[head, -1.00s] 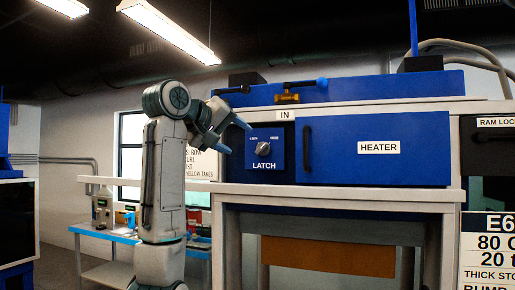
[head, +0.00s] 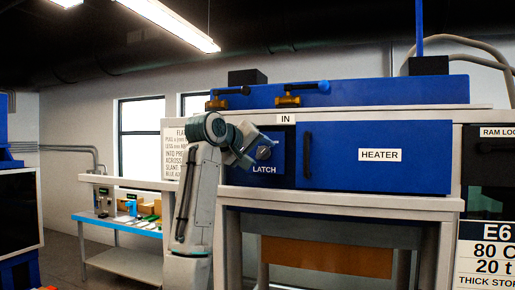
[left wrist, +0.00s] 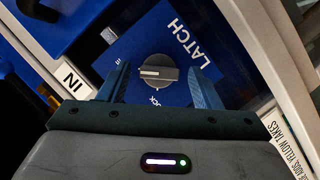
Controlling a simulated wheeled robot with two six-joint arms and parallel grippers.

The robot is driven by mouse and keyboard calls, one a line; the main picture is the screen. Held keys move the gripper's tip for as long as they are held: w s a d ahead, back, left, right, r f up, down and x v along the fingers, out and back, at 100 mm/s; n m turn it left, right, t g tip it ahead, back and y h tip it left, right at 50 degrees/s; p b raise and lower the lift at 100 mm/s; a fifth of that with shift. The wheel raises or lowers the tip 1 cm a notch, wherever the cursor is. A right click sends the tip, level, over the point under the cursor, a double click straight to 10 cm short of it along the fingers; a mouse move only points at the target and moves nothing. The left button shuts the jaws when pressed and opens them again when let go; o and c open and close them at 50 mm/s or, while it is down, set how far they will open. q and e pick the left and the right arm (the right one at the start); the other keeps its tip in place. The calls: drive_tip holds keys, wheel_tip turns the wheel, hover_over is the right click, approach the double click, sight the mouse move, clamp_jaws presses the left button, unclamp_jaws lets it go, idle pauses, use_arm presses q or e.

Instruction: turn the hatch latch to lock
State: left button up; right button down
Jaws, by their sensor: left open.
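The latch knob (head: 264,153) is a grey dial on a small blue panel marked LATCH (head: 266,180), left of the blue HEATER hatch (head: 385,170). In the left wrist view the knob (left wrist: 158,73) shows its pale pointer line, and the panel appears tilted. My left gripper (head: 252,148) is at the panel, close to the knob. In the left wrist view its two blue fingers (left wrist: 160,85) are open, one on each side of the knob, with gaps between them and it. Contact is not visible. My right gripper is not in view.
The hatch has a dark vertical handle (head: 307,155) just right of the panel. A low blue bench with small items (head: 118,225) is at the left. A written sign (head: 174,150) hangs behind my left arm.

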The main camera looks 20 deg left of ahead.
use_arm(q)
drive_tip(key=shift+c, duration=0.2)
drive_tip(key=c, duration=0.9)
drive_tip(key=shift+c, duration=0.2)
